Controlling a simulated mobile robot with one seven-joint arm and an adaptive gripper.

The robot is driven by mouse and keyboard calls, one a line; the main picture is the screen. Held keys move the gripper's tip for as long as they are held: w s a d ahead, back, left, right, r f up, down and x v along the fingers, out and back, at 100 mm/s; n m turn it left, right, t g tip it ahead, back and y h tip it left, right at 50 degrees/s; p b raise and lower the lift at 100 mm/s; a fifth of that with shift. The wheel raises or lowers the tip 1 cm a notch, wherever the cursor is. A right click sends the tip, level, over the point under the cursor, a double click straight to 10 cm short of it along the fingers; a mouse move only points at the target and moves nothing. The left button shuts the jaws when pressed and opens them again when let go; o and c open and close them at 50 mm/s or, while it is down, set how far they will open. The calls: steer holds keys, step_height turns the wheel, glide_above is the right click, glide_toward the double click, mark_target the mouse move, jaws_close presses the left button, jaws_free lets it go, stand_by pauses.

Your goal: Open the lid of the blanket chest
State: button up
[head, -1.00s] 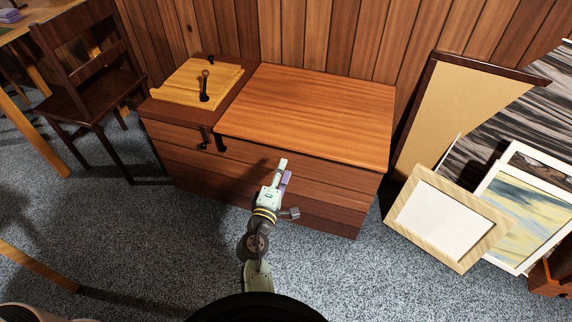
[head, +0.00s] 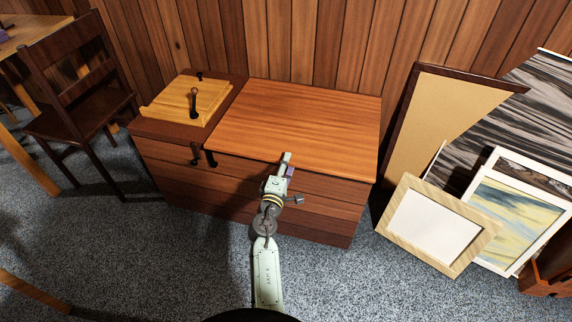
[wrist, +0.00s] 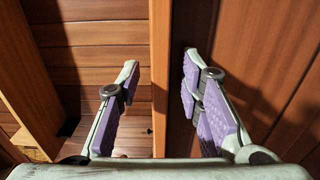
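The blanket chest (head: 230,190) stands against the wall, with a dark plank front. My gripper (head: 287,160) is at the middle of the lid's front edge. In the wrist view my gripper (wrist: 160,68) is open, with purple pads apart on either side of a light wooden edge. Neither pad clearly touches that edge. I cannot tell whether the edge belongs to the lid. The lower part of the lid's front edge is partly hidden by my gripper in the head view.
Left of the lid, a yellow board (head: 170,105) with a dark knobbed handle sits on the chest top. A dark chair (head: 85,105) stands left. Picture frames (head: 400,245) lean at the right, close to the chest. Carpet in front is clear.

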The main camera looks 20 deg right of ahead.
jaws_close()
stand_by(0.3)
stand_by(0.6)
